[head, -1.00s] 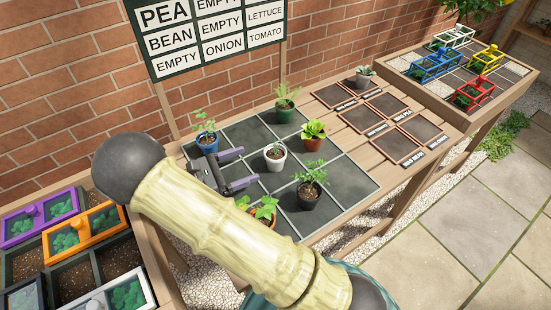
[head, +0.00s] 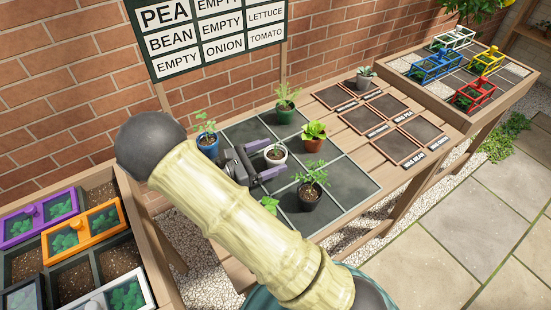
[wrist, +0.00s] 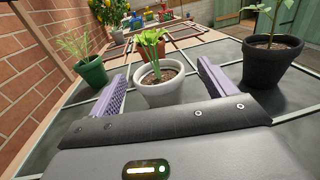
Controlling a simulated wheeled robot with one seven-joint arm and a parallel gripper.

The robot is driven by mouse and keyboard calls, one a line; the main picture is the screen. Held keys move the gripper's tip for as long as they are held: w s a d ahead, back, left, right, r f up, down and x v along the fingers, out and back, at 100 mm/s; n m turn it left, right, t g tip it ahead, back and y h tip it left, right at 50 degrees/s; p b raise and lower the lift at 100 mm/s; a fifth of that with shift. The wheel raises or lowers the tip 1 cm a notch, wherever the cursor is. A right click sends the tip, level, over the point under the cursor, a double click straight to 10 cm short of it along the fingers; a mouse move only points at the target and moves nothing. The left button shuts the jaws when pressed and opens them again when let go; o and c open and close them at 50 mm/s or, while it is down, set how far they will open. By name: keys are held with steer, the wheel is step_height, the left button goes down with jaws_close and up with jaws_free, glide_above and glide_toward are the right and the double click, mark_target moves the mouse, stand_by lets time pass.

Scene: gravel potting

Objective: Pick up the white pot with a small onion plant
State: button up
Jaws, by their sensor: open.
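The white pot with a small onion plant (head: 275,154) stands upright on the dark grid of the wooden table. It also shows in the wrist view (wrist: 159,87), with brown soil and short green shoots. My gripper (head: 264,158) is open, with its purple fingers on either side of the white pot at low height. In the wrist view, the fingers (wrist: 162,85) flank the pot, with a visible gap on each side. I cannot tell whether the pot is fully between the fingertips.
A black pot (head: 311,194) stands just right of my gripper. A blue pot (head: 208,143) is to the left. A green pot (head: 286,114) and a terracotta lettuce pot (head: 314,143) stand behind. Labelled empty squares (head: 388,106) lie further right.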

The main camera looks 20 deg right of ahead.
mark_target(274, 154)
steer(key=d, duration=0.2)
steer(key=w+d, duration=0.1)
steer(key=d, duration=0.1)
steer(key=shift+f, duration=0.15)
steer(key=c, duration=1.1)
step_height(274, 154, up, 10)
steer(key=shift+r+p, duration=0.1)
steer(key=shift+p, duration=0.65)
